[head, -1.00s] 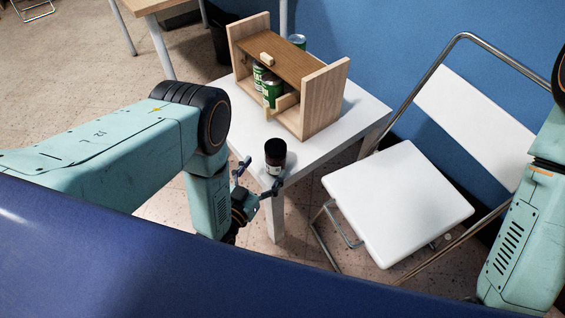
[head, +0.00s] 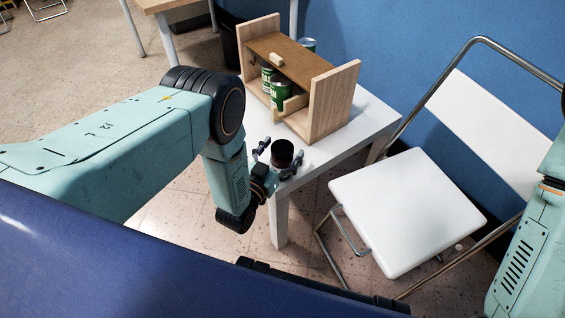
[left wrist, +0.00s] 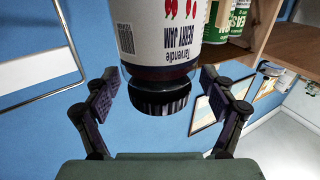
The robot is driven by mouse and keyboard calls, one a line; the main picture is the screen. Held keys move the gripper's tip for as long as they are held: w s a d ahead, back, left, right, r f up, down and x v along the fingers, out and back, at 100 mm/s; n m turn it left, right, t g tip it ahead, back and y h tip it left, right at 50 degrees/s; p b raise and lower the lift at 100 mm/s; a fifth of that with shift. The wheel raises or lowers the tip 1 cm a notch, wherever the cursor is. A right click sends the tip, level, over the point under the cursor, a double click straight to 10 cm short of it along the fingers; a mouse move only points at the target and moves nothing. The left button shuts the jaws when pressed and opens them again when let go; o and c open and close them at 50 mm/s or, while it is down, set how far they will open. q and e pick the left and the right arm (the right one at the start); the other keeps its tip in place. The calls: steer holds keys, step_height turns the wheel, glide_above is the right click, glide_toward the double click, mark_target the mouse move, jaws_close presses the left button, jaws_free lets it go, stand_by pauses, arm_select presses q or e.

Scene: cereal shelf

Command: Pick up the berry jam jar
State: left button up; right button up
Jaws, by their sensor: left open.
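The berry jam jar (head: 283,154), with a dark lid, stands upright near the front corner of the white table (head: 375,115). The left wrist view shows it upside down, with its white "Berry Jam" label (left wrist: 160,35) and black lid below it. My left gripper (head: 277,163) is open at the jar. In the left wrist view its two fingers (left wrist: 157,90) are on either side of the lid, with a visible gap on each side. My right gripper is out of view.
A wooden shelf box (head: 333,100) with green cans (head: 280,95) stands on the table behind the jar. Another can (head: 308,44) is behind the box. A white folding chair (head: 405,215) stands right of the table.

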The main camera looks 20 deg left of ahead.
arm_select(q)
steer(key=c, duration=1.6)
